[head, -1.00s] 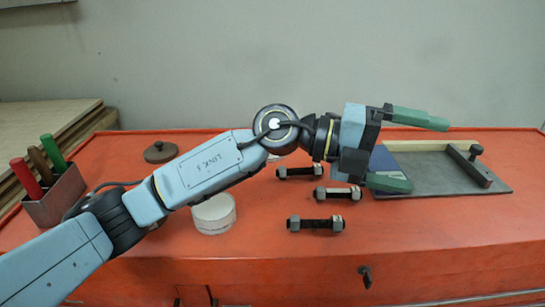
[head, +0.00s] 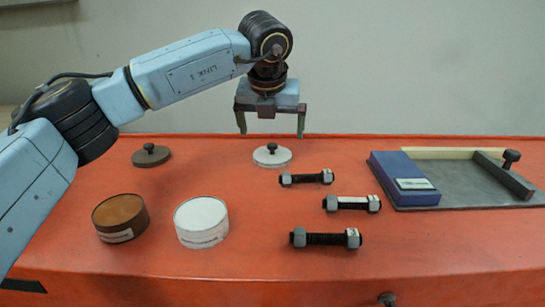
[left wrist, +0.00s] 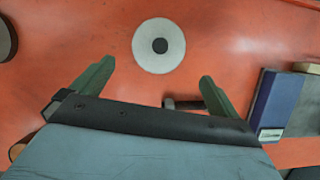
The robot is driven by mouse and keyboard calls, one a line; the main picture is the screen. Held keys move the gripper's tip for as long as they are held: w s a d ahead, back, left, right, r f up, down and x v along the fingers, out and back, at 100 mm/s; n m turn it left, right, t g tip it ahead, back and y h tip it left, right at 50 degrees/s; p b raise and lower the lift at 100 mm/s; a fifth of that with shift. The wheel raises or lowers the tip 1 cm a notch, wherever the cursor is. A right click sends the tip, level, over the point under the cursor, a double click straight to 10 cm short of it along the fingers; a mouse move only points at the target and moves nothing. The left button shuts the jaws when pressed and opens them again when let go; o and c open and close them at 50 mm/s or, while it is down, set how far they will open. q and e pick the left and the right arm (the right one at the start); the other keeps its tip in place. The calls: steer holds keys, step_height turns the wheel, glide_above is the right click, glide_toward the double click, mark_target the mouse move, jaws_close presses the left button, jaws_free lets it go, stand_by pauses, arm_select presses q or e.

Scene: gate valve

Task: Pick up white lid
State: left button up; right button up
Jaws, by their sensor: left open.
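The white lid (head: 272,156) is a flat disc with a dark knob, lying on the orange bench top toward the back. In the left wrist view the white lid (left wrist: 159,46) lies ahead of the fingertips, roughly centred between them. My left gripper (head: 271,134) points down, open and empty, above the lid and apart from it. Its two green fingers also show in the left wrist view (left wrist: 157,75), one on each side. My right gripper is not in view.
A brown lid (head: 151,156) lies to the left. A brown canister (head: 120,218) and a white canister (head: 202,222) stand in front. Several studs with nuts (head: 325,239) lie right of centre. A blue box (head: 403,180) sits on a grey tray (head: 470,196) at the right.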

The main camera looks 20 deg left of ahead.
mark_target(272, 155)
arm_select(q)
steer(key=x, duration=0.2)
steer(key=shift+w+f, duration=0.1)
steer(key=shift+f, duration=0.25)
steer(key=b+x, duration=0.1)
steer(key=x, duration=0.4)
steer(key=shift+a, duration=0.1)
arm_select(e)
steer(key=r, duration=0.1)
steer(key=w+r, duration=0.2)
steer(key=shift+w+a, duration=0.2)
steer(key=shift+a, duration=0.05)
arm_select(q)
steer(key=c, duration=0.8)
